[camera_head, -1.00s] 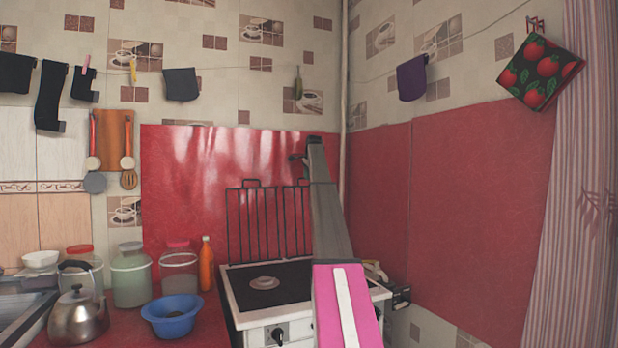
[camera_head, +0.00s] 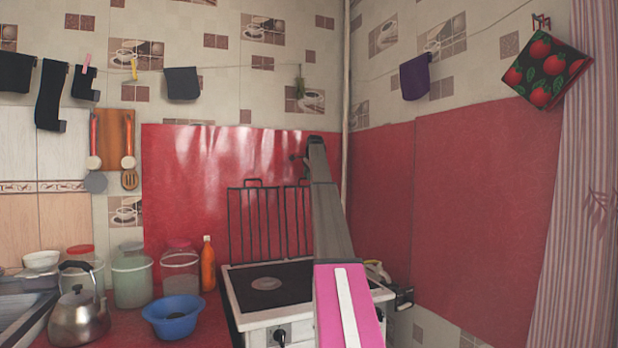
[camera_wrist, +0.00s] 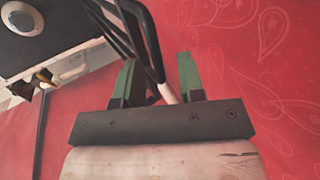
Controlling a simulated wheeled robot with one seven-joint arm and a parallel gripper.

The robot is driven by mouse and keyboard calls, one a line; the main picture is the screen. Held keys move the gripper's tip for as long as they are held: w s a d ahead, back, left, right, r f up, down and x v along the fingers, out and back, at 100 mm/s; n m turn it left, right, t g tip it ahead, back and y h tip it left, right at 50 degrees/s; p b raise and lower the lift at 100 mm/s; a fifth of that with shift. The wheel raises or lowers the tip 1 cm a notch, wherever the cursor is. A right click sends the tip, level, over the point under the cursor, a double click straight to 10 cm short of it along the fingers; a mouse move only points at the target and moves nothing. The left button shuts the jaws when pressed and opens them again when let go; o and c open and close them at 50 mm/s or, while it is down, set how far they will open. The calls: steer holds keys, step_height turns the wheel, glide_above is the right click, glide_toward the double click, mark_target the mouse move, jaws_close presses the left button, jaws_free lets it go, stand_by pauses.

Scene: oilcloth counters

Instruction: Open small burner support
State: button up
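The burner support (camera_head: 270,222), a black wire rack, stands upright at the back of the white stove (camera_head: 262,318), against the red wall panel. My gripper (camera_head: 298,158) is at its upper right corner in the head view, small and partly hidden by my arm. In the wrist view my gripper's two green fingers (camera_wrist: 158,62) are spread apart. Black bars of the support (camera_wrist: 143,40) run between and beyond the fingers. I cannot tell whether the fingers touch them. The stove's dark top with a round burner (camera_wrist: 22,18) shows at the upper left.
Left of the stove are a blue bowl (camera_head: 173,318), a kettle (camera_head: 80,320), several jars (camera_head: 132,275) and an orange bottle (camera_head: 208,264). The red wall panel (camera_head: 485,210) on the right is bare. A curtain (camera_head: 585,200) hangs at the far right.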

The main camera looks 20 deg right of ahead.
steer(key=v, duration=1)
steer(key=shift+r, duration=0.35)
steer(key=shift+s, duration=0.15)
